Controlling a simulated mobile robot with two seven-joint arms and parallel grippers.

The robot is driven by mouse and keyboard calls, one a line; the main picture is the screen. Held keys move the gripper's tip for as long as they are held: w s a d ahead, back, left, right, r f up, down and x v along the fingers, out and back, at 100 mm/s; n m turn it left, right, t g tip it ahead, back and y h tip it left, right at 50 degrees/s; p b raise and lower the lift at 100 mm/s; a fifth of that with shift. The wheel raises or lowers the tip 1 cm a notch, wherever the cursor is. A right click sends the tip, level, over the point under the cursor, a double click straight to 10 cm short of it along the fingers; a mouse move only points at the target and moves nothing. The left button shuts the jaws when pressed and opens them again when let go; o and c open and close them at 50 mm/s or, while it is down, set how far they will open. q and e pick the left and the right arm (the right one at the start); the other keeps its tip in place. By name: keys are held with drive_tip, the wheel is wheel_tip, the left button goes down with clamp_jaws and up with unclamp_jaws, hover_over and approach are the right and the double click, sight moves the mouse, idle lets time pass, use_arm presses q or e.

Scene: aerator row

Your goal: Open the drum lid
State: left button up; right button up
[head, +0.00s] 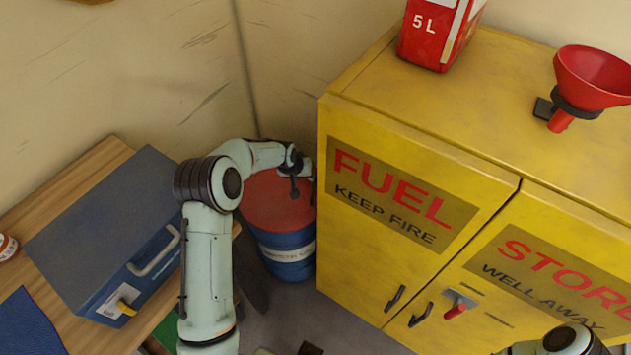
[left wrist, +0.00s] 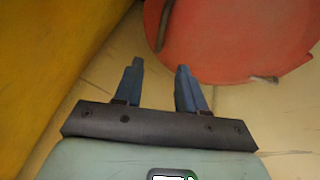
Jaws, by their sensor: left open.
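The blue drum (head: 285,244) stands in the corner between the wall and the yellow cabinet. Its red lid (head: 277,203) is on top and looks closed. My left gripper (head: 302,170) is over the far right part of the lid, close to the cabinet side. In the left wrist view my left gripper (left wrist: 158,72) is open, with nothing between its two fingers. The red lid (left wrist: 230,35) fills the upper right there, and a small dark handle or tab (left wrist: 260,78) shows near its edge. My right arm shows only in part at the bottom right; its gripper is not visible.
The yellow fuel cabinet (head: 400,150) stands right beside the drum, leaving little room. A red can (head: 432,40) and a red funnel (head: 590,80) are on top. At left, a wooden bench (head: 85,165) carries a blue toolbox (head: 110,235).

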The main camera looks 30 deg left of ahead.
sight(313, 186)
use_arm(q)
drive_tip(key=p+x, duration=0.1)
drive_tip(key=x, duration=1)
drive_tip(key=shift+f+p, duration=0.35)
drive_tip(key=shift+f, duration=0.05)
use_arm(e)
drive_tip(key=shift+w+r, duration=0.25)
drive_tip(key=shift+r, duration=0.3)
drive_tip(key=shift+w+r, duration=0.25)
drive_tip(key=shift+r, duration=0.3)
use_arm(q)
clamp_jaws()
